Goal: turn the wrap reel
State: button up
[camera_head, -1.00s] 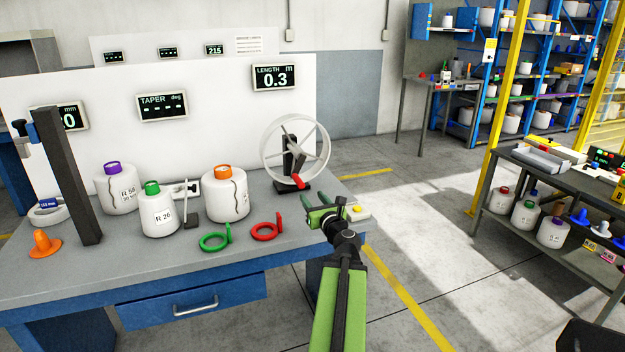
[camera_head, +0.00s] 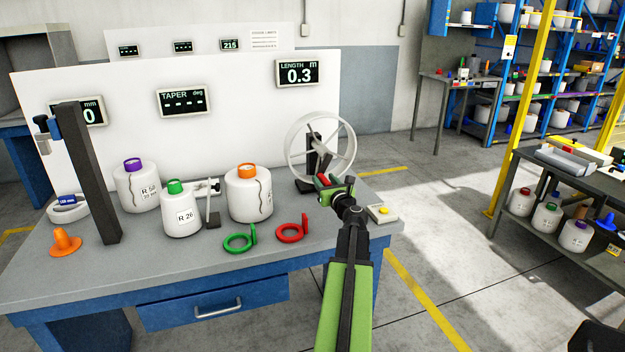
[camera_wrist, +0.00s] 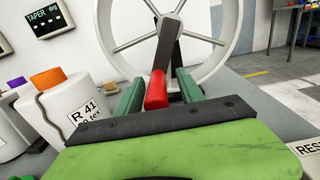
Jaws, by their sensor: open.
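The wrap reel (camera_head: 345,137) is a white spoked wheel on a dark stand at the back right of the bench. In the wrist view its rim (camera_wrist: 238,22) and spokes fill the top. Its red handle (camera_wrist: 156,90) sits between the two green fingers of my gripper (camera_wrist: 159,92), which are apart on either side of it. In the head view my gripper (camera_head: 329,184) is in front of the reel's lower part, and the handle is mostly hidden there. The length display (camera_head: 298,73) behind the reel reads 0.3 m.
A bobbin with an orange top (camera_head: 249,192) stands left of the reel, with other bobbins beyond. A red ring (camera_head: 291,233) and a green ring (camera_head: 240,243) lie at the bench front. A small box with a yellow button (camera_head: 383,212) is at the bench's right edge.

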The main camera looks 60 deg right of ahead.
jog(key=shift+w, duration=0.2)
grip_shut()
jog(key=shift+a, duration=0.1)
dwell(1.1)
jog(key=shift+d, duration=0.3)
jog(key=shift+a, duration=0.3)
